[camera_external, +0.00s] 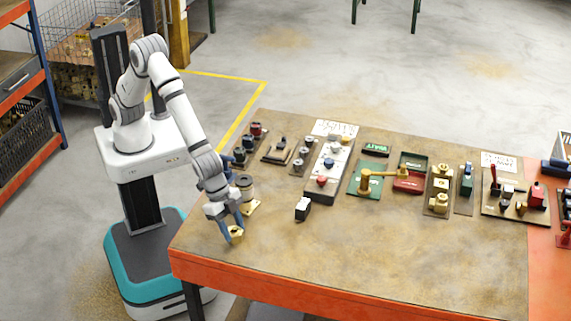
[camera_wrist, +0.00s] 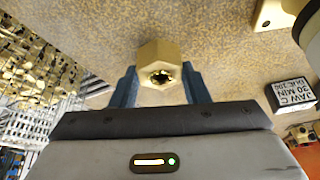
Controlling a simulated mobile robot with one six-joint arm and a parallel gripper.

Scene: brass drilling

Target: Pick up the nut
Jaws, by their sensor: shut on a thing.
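The brass nut (camera_wrist: 158,58) is a hexagonal piece with a dark threaded hole, in the upper middle of the wrist view. It also shows in the external view (camera_external: 237,232) near the table's front left corner. My gripper (camera_external: 231,231) points down there, and its blue fingers (camera_wrist: 160,82) are shut on the nut from both sides. Parts of the nut's sides are hidden by the fingers. I cannot tell whether the nut touches the table or is slightly above it.
The brown table (camera_external: 330,265) is clear in front and to the right. A black and white labelled block (camera_external: 303,208) stands to the right of my gripper. A brass plate (camera_external: 252,207) with a cylinder (camera_external: 244,186) is just behind. Fixtures and control panels line the back.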

